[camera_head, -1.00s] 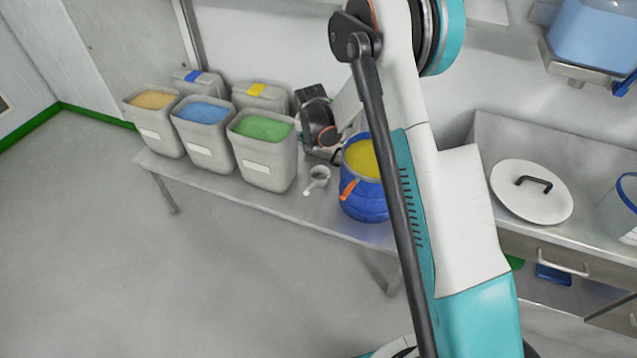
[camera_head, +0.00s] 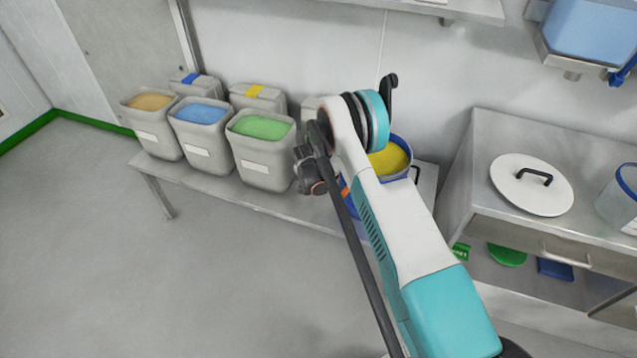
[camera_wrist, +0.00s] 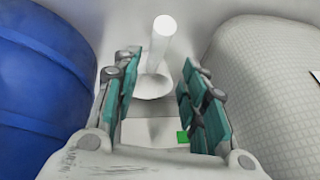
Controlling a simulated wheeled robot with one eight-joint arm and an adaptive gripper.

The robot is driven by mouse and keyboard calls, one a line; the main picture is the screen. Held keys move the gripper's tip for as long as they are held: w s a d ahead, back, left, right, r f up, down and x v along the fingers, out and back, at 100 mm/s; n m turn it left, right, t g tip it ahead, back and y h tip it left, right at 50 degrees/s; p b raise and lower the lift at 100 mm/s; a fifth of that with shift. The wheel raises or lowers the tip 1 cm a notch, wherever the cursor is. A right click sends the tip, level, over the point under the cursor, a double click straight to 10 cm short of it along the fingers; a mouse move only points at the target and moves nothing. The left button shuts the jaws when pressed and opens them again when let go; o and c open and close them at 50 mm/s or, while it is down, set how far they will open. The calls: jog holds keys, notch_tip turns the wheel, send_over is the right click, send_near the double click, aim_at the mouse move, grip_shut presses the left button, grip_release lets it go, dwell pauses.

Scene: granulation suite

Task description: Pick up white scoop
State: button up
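The white scoop (camera_wrist: 160,45) shows in the wrist view, its pale handle rising between the fingers toward the top and its bowl lower down. My gripper (camera_wrist: 160,75) is open, with teal-padded fingers on the left and right of the scoop and a visible gap on both sides of the handle. I cannot tell the exact depth between fingertips and scoop. In the head view my arm hides the scoop and most of my gripper.
A blue drum (camera_wrist: 40,80) stands close on the left in the wrist view, and a pale bin (camera_wrist: 265,75) close on the right. In the head view, bins with green (camera_head: 262,150), blue (camera_head: 203,135) and orange powder line the steel bench. A white lid (camera_head: 531,185) lies on the right counter.

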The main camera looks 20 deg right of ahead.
jog(key=b+x, duration=0.1)
jog(key=x, duration=0.1)
jog(key=b+x, duration=0.1)
jog(key=x, duration=0.1)
jog(key=b+x, duration=0.1)
jog(key=x, duration=0.2)
jog(key=shift+s+d+f, duration=0.2)
jog(key=shift+s+d, duration=0.05)
jog(key=shift+d, duration=0.05)
jog(key=shift+r, duration=0.1)
grip_shut()
